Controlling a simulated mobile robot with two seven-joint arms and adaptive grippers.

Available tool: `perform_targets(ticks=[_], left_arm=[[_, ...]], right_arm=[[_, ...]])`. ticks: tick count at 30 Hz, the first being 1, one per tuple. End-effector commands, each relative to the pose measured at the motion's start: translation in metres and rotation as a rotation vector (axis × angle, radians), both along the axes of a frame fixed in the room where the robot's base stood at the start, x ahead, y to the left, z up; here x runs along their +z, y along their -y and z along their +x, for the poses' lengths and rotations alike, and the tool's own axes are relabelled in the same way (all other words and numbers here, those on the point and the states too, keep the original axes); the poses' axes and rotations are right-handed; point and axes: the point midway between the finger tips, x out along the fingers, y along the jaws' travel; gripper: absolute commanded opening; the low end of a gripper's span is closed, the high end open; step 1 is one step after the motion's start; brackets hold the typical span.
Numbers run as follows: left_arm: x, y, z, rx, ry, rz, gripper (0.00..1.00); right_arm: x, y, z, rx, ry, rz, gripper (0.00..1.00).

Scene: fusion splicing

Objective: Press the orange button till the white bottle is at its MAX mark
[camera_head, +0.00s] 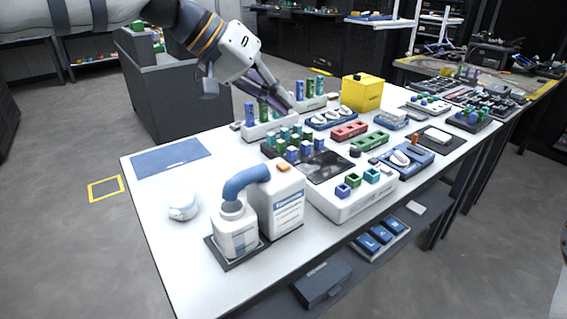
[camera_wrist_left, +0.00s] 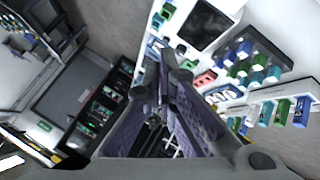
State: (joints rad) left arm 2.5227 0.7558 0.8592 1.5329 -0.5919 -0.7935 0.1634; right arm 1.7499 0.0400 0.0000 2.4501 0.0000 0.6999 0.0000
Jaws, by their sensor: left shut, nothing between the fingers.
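The white bottle (camera_head: 236,236) stands upright on a dark tray (camera_head: 226,263) near the table's front, in the head view. A larger white dispenser (camera_head: 277,208) stands beside it on the right. Its thick blue spout (camera_head: 246,180) bends over to the bottle's mouth. The orange button (camera_head: 283,168) is on top of the dispenser. The bottle's liquid level and MAX mark are too small to tell. My left gripper (camera_head: 288,106) is shut and empty, well behind the dispenser, over the racks at the back. Its fingers (camera_wrist_left: 160,58) fill the middle of the left wrist view. My right gripper is not in view.
White racks (camera_head: 262,132) of coloured blocks stand below and beside my left gripper. A yellow box (camera_head: 362,93) is behind to the right. A small white round item (camera_head: 183,206) lies left of the bottle. A blue mat (camera_head: 170,158) lies at left, with bare table around it.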

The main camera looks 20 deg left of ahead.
Motion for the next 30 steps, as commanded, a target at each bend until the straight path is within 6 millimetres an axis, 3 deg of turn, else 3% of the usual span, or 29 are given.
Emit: perform_targets(ticks=[13, 21, 30], left_arm=[[-0.068, 0.000, 0.000, -0.002, -0.012, -0.001, 0.00], [-0.085, 0.000, 0.000, -0.001, -0.002, -0.001, 0.00], [-0.087, 0.000, 0.000, 0.000, -0.001, -0.001, 0.00]], right_arm=[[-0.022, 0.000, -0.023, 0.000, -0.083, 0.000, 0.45], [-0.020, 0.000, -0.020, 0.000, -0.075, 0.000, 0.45], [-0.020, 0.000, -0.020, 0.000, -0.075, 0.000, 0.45]])
